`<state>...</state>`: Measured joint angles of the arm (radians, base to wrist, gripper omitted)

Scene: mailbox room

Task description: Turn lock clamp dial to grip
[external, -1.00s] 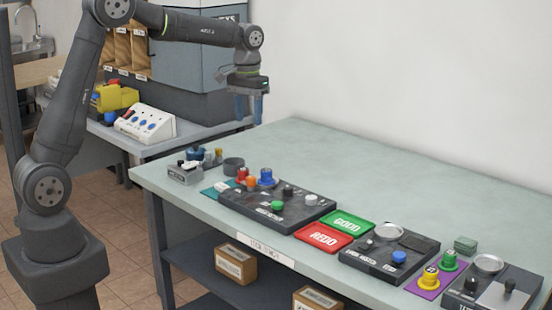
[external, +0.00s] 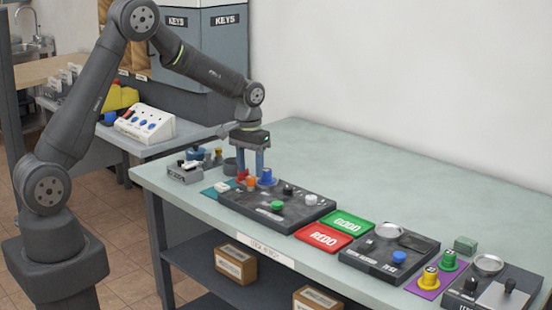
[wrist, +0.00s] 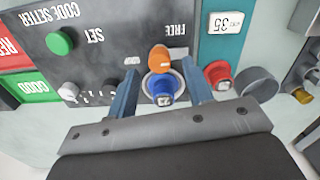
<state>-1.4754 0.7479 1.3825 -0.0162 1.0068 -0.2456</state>
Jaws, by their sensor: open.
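The dark code setter panel (external: 277,205) lies on the table. In the wrist view it carries the printed words SET and FREE, a green knob (wrist: 60,42) and a pale knob (wrist: 68,91). My gripper (external: 251,176) points down at the panel's far left end. In the wrist view its open blue fingers (wrist: 162,92) stand either side of a blue numbered cylinder (wrist: 163,88), apart from it.
A red numbered piece (wrist: 217,72) and a grey round cup (wrist: 257,85) stand close beside one finger. GOOD (external: 347,223) and REDO (external: 323,237) pads lie right of the panel. Another dark panel (external: 389,252) is farther right. The table's back is clear.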

